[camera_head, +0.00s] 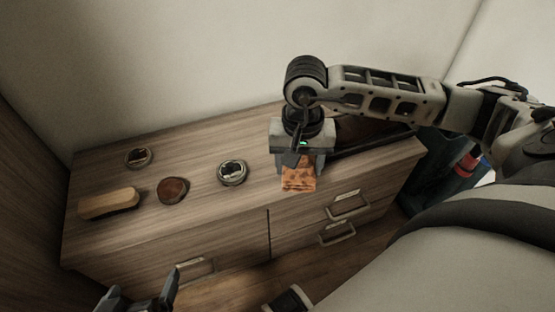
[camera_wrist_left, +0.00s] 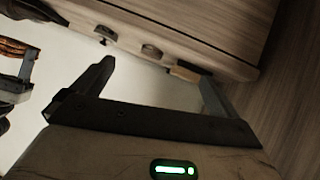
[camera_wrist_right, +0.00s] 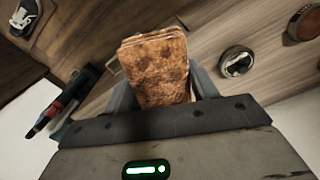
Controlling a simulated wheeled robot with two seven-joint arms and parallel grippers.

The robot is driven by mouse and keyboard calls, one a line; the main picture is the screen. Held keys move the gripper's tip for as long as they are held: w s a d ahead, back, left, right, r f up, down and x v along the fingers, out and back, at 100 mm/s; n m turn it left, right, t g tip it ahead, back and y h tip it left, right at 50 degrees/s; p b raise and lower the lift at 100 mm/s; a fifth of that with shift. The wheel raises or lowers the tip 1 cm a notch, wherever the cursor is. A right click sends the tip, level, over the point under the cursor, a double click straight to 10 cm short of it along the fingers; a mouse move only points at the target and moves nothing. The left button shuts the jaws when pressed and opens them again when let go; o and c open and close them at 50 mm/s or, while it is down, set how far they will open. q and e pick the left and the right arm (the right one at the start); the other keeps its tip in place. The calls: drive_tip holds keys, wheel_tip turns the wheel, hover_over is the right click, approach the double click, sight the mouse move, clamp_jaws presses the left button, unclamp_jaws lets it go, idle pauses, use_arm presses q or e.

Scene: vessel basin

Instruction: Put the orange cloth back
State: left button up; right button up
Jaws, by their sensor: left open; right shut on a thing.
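The orange cloth (camera_head: 299,181) is a folded, dark-spotted orange piece at the right part of the wooden cabinet top. My right gripper (camera_head: 301,166) points down over the cabinet and is shut on the cloth. In the right wrist view the cloth (camera_wrist_right: 157,70) stands out between the fingers. I cannot tell whether the cloth touches the cabinet top. My left gripper (camera_head: 142,296) is open and empty, low in front of the cabinet. Its spread fingers show in the left wrist view (camera_wrist_left: 160,90).
On the cabinet top (camera_head: 215,150) are a wooden brush (camera_head: 109,203), a round brown object (camera_head: 173,190) and two round tins, one nearer (camera_head: 232,173) and one farther (camera_head: 138,157). Drawer handles (camera_head: 347,205) stick out in front. A dark object with red parts (camera_head: 466,165) is beyond the right end.

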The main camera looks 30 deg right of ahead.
drive_tip(key=w+d+f+b, duration=0.1)
drive_tip(key=w+f, duration=0.2)
drive_tip(key=w, duration=0.1)
drive_tip(key=w+d+f+b, duration=0.1)
drive_tip(key=w+f, duration=0.2)
drive_tip(key=w, duration=0.1)
drive_tip(key=w+d+f+b, duration=0.1)
drive_tip(key=w+f, duration=0.1)
drive_tip(key=w, duration=0.2)
drive_tip(key=shift+w+d+f+b, duration=0.1)
drive_tip(key=shift+d+f+b, duration=0.05)
drive_tip(key=shift+f+b, duration=0.25)
drive_tip(key=shift+w+d+f, duration=0.15)
drive_tip(key=shift+w+f, duration=0.2)
wheel_tip(320, 180, down, 3)
drive_tip(key=shift+w+f+b, duration=0.15)
drive_tip(key=shift+f+b, duration=0.05)
drive_tip(key=shift+b, duration=0.5)
use_arm(q)
drive_tip(key=r+t, duration=0.1)
drive_tip(key=d+r+t+h, duration=0.1)
drive_tip(key=r+t, duration=0.1)
drive_tip(key=r, duration=0.1)
drive_tip(key=shift+w+d+h, duration=0.3)
drive_tip(key=shift+h, duration=0.1)
use_arm(e)
drive_tip(key=shift+f, duration=0.1)
